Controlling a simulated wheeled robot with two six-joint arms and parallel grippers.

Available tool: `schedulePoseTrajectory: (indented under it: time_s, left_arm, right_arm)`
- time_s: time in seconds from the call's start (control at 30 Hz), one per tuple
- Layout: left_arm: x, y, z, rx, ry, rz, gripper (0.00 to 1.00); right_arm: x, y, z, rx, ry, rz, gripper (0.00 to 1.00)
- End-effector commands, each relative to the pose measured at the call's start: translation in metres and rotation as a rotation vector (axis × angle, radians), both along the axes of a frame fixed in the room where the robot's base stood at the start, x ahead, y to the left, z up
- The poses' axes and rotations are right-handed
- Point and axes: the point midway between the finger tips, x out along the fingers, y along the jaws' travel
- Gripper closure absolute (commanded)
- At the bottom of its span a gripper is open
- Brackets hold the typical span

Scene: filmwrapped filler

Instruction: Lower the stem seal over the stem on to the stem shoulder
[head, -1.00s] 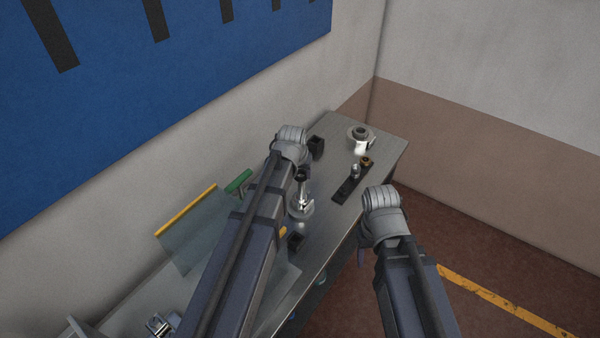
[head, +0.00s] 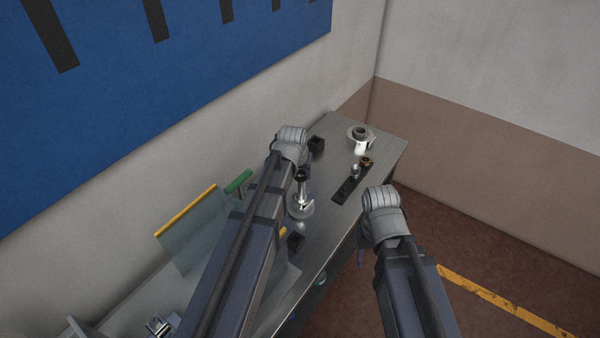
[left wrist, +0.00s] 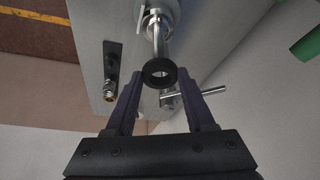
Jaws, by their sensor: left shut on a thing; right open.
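The stem seal is a small black ring (left wrist: 160,72), gripped between the fingertips of my left gripper (left wrist: 160,88). In the head view the seal (head: 301,174) shows dark at the top of the bright metal stem (head: 303,193). In the left wrist view the stem (left wrist: 160,42) runs up to the ring and is partly hidden by it; I cannot tell whether it passes through the hole. The stem shoulder is not clear in either view. My right gripper (head: 361,257) is mostly hidden by its wrist, off the table's front edge; it is open, with nothing seen in it.
A dark strip (head: 347,189) with a brass fitting (head: 366,161) lies to the right of the stem. A pale round part (head: 361,146) stands at the far end of the table. A black block (head: 316,146) and a clear panel with a yellow edge (head: 187,210) stand nearby.

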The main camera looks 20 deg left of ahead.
Motion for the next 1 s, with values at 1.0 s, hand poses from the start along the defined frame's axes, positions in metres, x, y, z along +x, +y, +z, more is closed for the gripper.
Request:
schedulePoseTrajectory:
  time_s: [1.0]
  left_arm:
    - [0.0,0.0,-0.017,0.0,0.0,0.0,0.98]
  right_arm:
    - [0.0,0.0,-0.017,-0.001,0.0,0.004,0.41]
